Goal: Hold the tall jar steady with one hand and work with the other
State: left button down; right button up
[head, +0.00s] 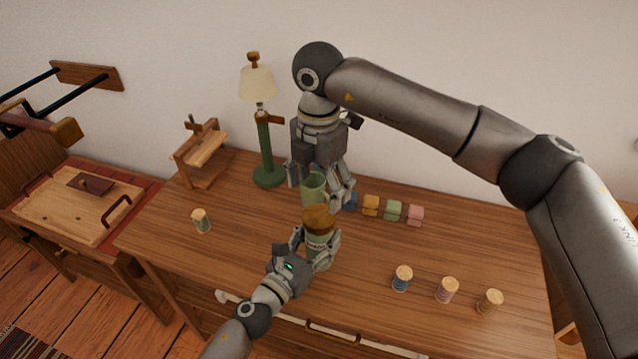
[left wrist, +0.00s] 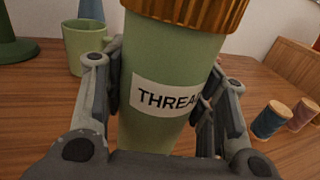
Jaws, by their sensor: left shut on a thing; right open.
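The tall jar (head: 319,256) is green with a ridged brown-gold lid (head: 319,218) and stands upright on the wooden desk. In the left wrist view the jar (left wrist: 160,120) fills the middle, with a white label whose visible letters read "THREA". My left gripper (head: 316,243) is shut on the jar's body from the near side. Its fingers press both sides of the jar in the left wrist view (left wrist: 160,95). My right gripper (head: 322,195) is open, pointing down behind the jar, around or just above a green mug (head: 312,187); I cannot tell if they touch.
A green lamp (head: 265,150) and a wooden stand (head: 201,152) are at the back left. Small blocks (head: 393,210) line the back. Spools (head: 402,279) stand front right; another spool (head: 201,221) is at left.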

aim_at(319, 216)
jog(key=m, duration=0.8)
jog(key=shift+m, duration=0.4)
jog(key=shift+f, duration=4.05)
